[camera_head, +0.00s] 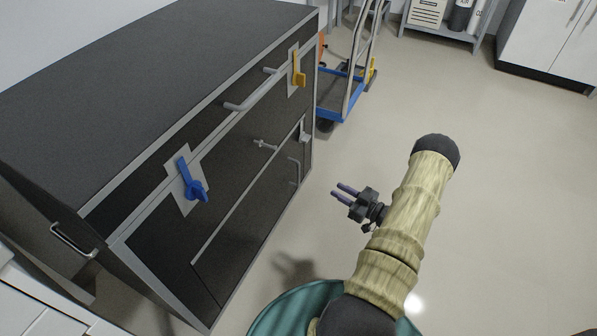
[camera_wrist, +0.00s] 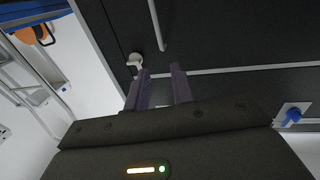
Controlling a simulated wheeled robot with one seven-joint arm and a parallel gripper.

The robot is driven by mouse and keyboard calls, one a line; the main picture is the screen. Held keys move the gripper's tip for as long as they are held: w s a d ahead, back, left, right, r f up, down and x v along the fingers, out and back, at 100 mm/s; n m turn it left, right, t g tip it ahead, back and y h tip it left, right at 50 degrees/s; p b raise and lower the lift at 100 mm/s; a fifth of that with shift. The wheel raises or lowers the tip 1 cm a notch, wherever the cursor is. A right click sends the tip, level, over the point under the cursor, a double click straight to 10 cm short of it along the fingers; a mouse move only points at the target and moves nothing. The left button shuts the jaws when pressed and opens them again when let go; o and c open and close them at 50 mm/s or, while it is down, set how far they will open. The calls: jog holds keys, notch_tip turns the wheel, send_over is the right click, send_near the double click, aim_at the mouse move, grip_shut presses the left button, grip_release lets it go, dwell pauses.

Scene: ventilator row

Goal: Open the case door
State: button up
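The black case (camera_head: 130,70) with grey metal edges stands at the left in the head view. Its front has a lower door panel (camera_head: 235,245) that looks closed, with a bar handle (camera_head: 294,170). A blue latch (camera_head: 191,182) and a yellow latch (camera_head: 299,72) sit on grey plates above the panel. My gripper (camera_head: 340,190) is in front of the case, apart from it, empty and with fingers spread. In the wrist view, a pale catch (camera_wrist: 134,62) and a bar handle (camera_wrist: 157,25) show beyond my open fingers (camera_wrist: 160,88). The blue latch is at the right (camera_wrist: 292,114).
A blue-framed cart (camera_head: 340,95) stands just beyond the far end of the case. A shelf (camera_head: 440,30) and white cabinets (camera_head: 550,40) line the back. The pale floor (camera_head: 510,200) to the right is clear. Another handle (camera_head: 245,104) sticks out of the upper front.

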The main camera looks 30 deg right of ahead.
aim_at(299, 168)
jog(key=b+x, duration=0.7)
jog(key=x, duration=1)
jog(key=shift+w, duration=0.25)
grip_shut()
